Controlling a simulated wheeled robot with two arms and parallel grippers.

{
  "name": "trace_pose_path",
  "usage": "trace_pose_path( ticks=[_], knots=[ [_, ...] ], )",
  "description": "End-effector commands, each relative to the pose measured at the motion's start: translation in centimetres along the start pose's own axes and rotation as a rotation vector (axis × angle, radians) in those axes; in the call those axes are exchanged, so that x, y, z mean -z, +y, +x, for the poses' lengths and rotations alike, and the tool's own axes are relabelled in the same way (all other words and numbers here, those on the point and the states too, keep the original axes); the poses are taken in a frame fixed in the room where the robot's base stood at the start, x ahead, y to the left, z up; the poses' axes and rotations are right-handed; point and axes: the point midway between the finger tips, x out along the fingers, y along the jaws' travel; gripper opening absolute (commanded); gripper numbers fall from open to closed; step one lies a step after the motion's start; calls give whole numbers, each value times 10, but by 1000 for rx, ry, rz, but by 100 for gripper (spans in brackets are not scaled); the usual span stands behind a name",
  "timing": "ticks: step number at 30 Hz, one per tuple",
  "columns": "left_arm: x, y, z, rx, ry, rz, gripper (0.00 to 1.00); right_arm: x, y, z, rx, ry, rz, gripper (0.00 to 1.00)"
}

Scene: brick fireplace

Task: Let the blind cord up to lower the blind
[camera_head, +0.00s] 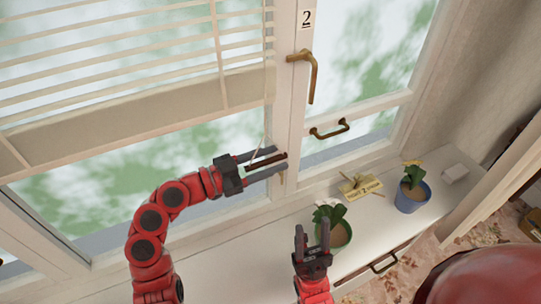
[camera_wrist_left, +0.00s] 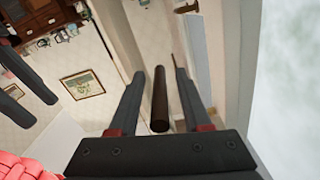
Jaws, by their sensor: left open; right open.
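The blind (camera_head: 120,70) has pale slats and covers the upper part of the left window, with its bottom rail (camera_head: 140,115) above bare glass. A thin pale cord (camera_head: 264,135) hangs near the window post. A dark brown rod-like cord pull (camera_head: 265,160) lies between the fingers of my left gripper (camera_head: 278,159). My left gripper is open around it; the left wrist view shows the brown pull (camera_wrist_left: 160,105) between the two fingers, with a gap on each side. My right gripper (camera_head: 312,229) is open and empty, lower down near a potted plant.
A plant in a green pot (camera_head: 338,235) stands close to my right gripper. Brass handles (camera_head: 312,78) project from the right window.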

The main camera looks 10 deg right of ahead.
Motion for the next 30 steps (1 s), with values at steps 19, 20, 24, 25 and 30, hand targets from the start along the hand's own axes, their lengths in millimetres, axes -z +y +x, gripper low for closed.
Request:
trace_pose_path(
  ticks=[19, 20, 24, 25, 30],
  knots=[
    [-1, 0, 0, 0, -1, -1, 0, 0, 0, 0, 0, 0, 0, 50],
    [-1, 0, 0, 0, -1, -1, 0, 0, 0, 0, 0, 0, 0, 50],
    [-1, 0, 0, 0, -1, -1, 0, 0, 0, 0, 0, 0, 0, 50],
    [-1, 0, 0, 0, -1, -1, 0, 0, 0, 0, 0, 0, 0, 50],
    [-1, 0, 0, 0, -1, -1, 0, 0, 0, 0, 0, 0, 0, 50]
  ],
)
